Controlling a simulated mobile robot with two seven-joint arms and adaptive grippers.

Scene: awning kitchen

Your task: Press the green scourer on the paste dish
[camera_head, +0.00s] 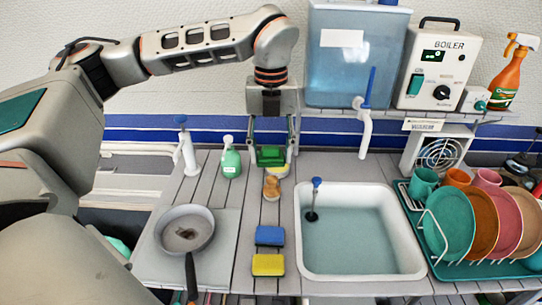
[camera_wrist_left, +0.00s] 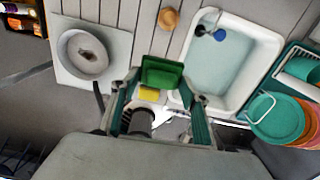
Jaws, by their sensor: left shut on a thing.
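My left gripper (camera_head: 271,150) is shut on the green scourer (camera_head: 270,157) and points down over the back of the counter. The scourer also shows between the fingers in the left wrist view (camera_wrist_left: 162,72). The paste dish (camera_head: 279,172) is just under the scourer, mostly hidden by it in the head view. In the left wrist view a patch of yellow paste (camera_wrist_left: 148,94) shows beside the scourer. I cannot tell whether the scourer touches the paste. My right gripper is not in view.
A wooden-topped brush (camera_head: 271,188) stands just in front of the dish. A green bottle (camera_head: 230,160) is to the left. A pan (camera_head: 185,231), blue sponge (camera_head: 270,235) and yellow sponge (camera_head: 268,265) lie nearer. The sink (camera_head: 414,262) and dish rack (camera_head: 440,270) are right.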

